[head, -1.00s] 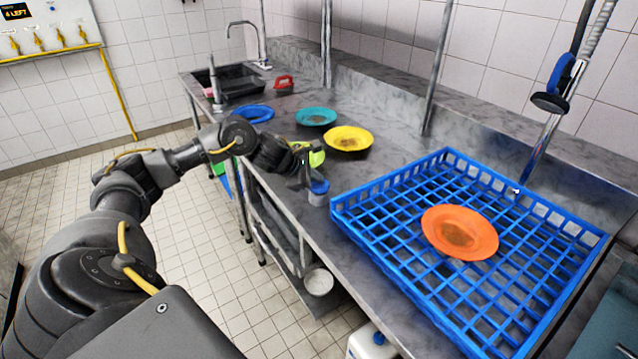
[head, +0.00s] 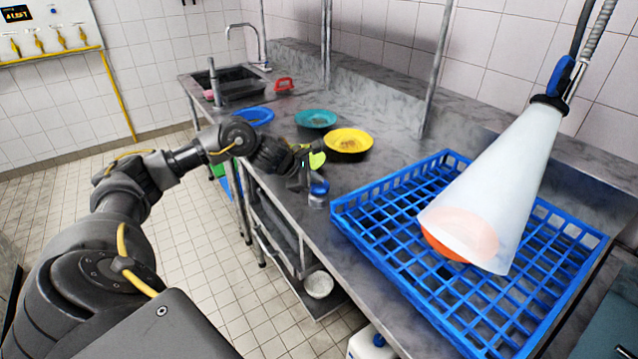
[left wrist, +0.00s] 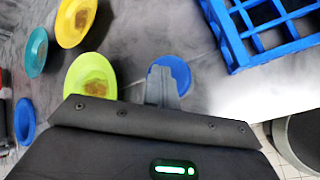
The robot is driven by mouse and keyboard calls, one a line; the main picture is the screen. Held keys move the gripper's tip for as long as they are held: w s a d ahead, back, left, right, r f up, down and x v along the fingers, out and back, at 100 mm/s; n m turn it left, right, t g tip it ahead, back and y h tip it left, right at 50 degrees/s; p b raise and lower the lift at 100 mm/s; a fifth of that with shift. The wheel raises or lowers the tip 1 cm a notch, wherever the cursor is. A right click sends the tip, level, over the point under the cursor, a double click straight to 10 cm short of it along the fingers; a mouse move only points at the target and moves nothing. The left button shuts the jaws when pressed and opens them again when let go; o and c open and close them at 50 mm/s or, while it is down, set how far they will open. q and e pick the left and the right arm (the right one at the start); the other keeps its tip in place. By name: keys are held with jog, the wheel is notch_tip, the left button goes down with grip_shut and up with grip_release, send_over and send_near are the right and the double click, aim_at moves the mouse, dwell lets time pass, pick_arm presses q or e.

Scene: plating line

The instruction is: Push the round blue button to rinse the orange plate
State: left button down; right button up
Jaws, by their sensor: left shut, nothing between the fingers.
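The round blue button (head: 319,189) sits on a short post at the counter's front edge. My left gripper (head: 307,180) is shut and empty, with its fingertips right at the button; they appear to touch it. In the left wrist view the fingertips (left wrist: 162,84) overlap the blue button (left wrist: 178,70). The orange plate (head: 437,246) lies in the blue rack (head: 372,262). A white cone of spray (head: 505,175) comes down from the spray head (head: 552,100) and covers most of the plate, hiding its stain. My right gripper is not in view.
A yellow plate (head: 348,141), a teal plate (head: 316,119) and a blue plate (head: 254,116) lie along the steel counter beyond my gripper. A sink (head: 228,84) and a red object (head: 284,84) are at the far end. An upright post (head: 436,75) stands behind the rack.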

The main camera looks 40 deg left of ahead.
aim_at(316, 186)
pick_arm(q)
jog(key=shift+r+p, duration=0.35)
jog(key=shift+r, duration=0.4)
jog(key=shift+r+p, duration=1.8)
jog(key=shift+r, duration=0.75)
jog(key=shift+f, duration=0.1)
